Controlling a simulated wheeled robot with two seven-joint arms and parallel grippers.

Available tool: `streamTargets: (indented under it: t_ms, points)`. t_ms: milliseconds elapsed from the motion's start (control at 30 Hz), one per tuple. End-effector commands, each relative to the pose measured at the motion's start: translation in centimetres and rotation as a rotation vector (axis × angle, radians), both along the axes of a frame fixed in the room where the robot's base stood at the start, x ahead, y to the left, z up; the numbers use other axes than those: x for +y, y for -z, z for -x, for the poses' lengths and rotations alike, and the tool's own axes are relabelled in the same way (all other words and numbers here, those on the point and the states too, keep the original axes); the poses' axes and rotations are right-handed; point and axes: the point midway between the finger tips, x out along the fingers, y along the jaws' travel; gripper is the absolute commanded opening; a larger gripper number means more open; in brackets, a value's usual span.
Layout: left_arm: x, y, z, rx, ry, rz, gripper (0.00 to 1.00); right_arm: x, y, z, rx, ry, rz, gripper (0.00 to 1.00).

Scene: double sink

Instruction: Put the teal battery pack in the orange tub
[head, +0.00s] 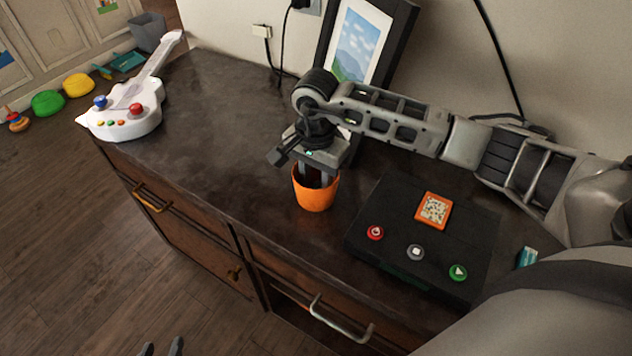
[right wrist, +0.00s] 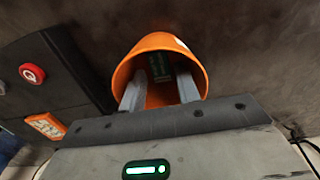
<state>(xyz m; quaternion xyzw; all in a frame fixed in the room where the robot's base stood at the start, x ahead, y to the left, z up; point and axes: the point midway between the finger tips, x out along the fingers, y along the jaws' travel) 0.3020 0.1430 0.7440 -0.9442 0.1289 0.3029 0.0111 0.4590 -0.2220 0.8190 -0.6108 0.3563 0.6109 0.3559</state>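The orange tub (head: 316,194) stands on the dark cabinet top near its front edge. My right gripper (head: 317,181) points down into it. In the right wrist view, the fingers of my right gripper (right wrist: 160,95) are spread apart inside the mouth of the orange tub (right wrist: 125,75). A dark green-teal block (right wrist: 160,67) lies in the tub, beyond and between the fingertips; it looks like the battery pack, but shade hides its details. My left gripper (head: 162,348) shows only its fingertips at the bottom edge, apart and empty over the floor.
A black panel (head: 400,215) with red, grey and green buttons and an orange-framed tile (head: 433,210) lies right of the tub. A small teal-and-white item (head: 527,257) sits at its far right. A picture frame (head: 362,40) leans behind; a white toy guitar (head: 130,105) lies left. The top between is clear.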

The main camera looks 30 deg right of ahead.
Motion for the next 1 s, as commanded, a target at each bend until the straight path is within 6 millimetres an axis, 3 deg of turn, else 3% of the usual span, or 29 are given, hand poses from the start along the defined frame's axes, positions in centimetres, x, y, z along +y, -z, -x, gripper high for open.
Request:
streamTargets:
  t_ms: [200,400,600,1000]
  points:
    - [0.0,0.8,0.1,0.006,-0.002,0.005,0.36,0.0,-4.9,-0.1,-0.006,-0.001,0.001,0.32]
    - [-0.1,0.9,0.1,0.004,-0.003,0.012,0.36,0.0,-8.5,-0.1,-0.004,0.0,0.0,0.32]
    - [-0.2,0.4,0.0,-0.004,-0.005,0.019,0.36,0.0,-9.9,0.0,-0.001,0.001,0.0,0.32]
    - [-0.2,0.5,0.0,-0.002,-0.006,0.02,0.36,0.0,-10.0,0.0,0.0,0.001,0.0,0.32]
